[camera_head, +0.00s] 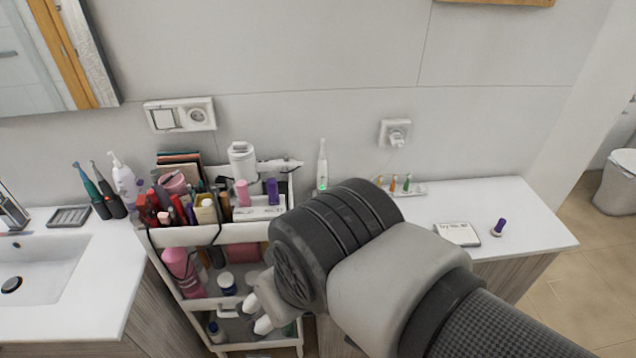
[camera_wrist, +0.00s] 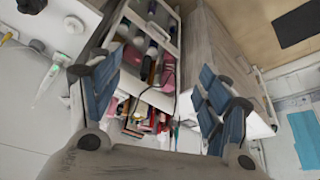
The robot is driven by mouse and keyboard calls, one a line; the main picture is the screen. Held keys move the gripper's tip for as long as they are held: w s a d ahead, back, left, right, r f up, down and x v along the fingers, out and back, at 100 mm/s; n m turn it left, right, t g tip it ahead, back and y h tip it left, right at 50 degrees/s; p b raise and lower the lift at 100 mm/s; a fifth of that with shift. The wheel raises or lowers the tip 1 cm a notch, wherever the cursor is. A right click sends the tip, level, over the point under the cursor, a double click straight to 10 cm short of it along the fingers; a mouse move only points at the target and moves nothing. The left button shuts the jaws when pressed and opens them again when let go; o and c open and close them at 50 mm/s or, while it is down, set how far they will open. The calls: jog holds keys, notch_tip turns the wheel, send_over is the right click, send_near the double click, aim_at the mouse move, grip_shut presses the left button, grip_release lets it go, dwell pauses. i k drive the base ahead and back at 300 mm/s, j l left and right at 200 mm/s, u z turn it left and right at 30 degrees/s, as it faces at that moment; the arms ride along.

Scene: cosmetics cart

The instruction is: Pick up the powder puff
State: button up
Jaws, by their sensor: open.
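I cannot pick out the powder puff for certain. A small pale pink piece (camera_head: 164,217) lies among the cosmetics at the front left of the cart's top tray, too small to identify. My gripper (camera_head: 258,312) hangs in front of the white cart (camera_head: 205,237), at its right side. My arm hides part of the cart and counter. In the wrist view my gripper (camera_wrist: 155,88) shows its blue-grey fingers wide apart with nothing between them, the cart and its crowded top tray lying beyond.
The top tray is packed with bottles, tubes and a hair dryer (camera_head: 243,160). A sink (camera_head: 45,272) stands left. On the right counter (camera_head: 500,205) are a notepad (camera_head: 458,234), a purple-capped item (camera_head: 498,227) and an electric toothbrush (camera_head: 322,168). The counter's right part is mostly clear.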

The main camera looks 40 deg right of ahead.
aim_at(496, 231)
jog(key=z, duration=2.55)
